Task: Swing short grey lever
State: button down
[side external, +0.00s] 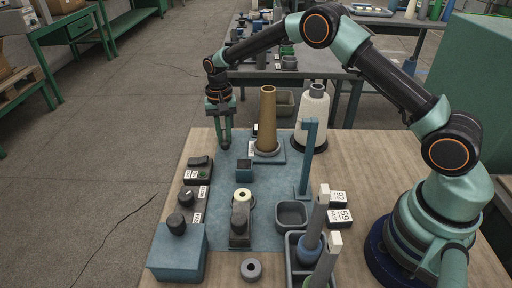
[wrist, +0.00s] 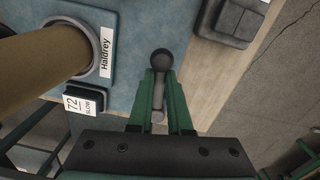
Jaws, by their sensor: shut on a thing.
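The short grey lever (wrist: 158,92) with a dark round knob (wrist: 162,60) sits between the green fingers of my gripper (wrist: 160,85) in the wrist view. My gripper is shut on it, with the knob showing just beyond the fingertips. In the side view my gripper (side external: 225,145) points down at the far left edge of the table, left of the brown cone. The lever is mostly hidden by the fingers there, and its base cannot be made out.
The brown cone (side external: 267,118) stands close to the right of my gripper. A white thread cone (side external: 314,108) and a blue post (side external: 307,160) are farther right. A dark switch box (side external: 199,162) is nearer. A "72 SLOW" block (wrist: 82,101) lies beside the cone.

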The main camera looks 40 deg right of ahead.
jog(key=shift+s+a+f, duration=0.15)
jog(key=shift+s+a, duration=0.1)
jog(key=m, duration=0.1)
jog(key=w+a+m, duration=0.1)
jog(key=shift+m, duration=0.4)
jog(key=m, duration=0.1)
jog(key=w+m, duration=0.1)
jog(key=shift+w+a+f+m, duration=0.1)
jog(key=shift+a+m, duration=0.2)
jog(key=shift+a, duration=0.05)
jog(key=shift+w+a+m, duration=0.15)
jog(key=shift+w+m, duration=0.5)
jog(key=shift+m, duration=0.6)
jog(key=shift+w+a+m, duration=0.15)
jog(key=shift+w+m, duration=0.45)
jog(key=shift+m, duration=0.65)
jog(key=shift+w, duration=0.15)
jog(key=c, duration=0.9)
grip_release()
jog(key=shift+o, duration=0.3)
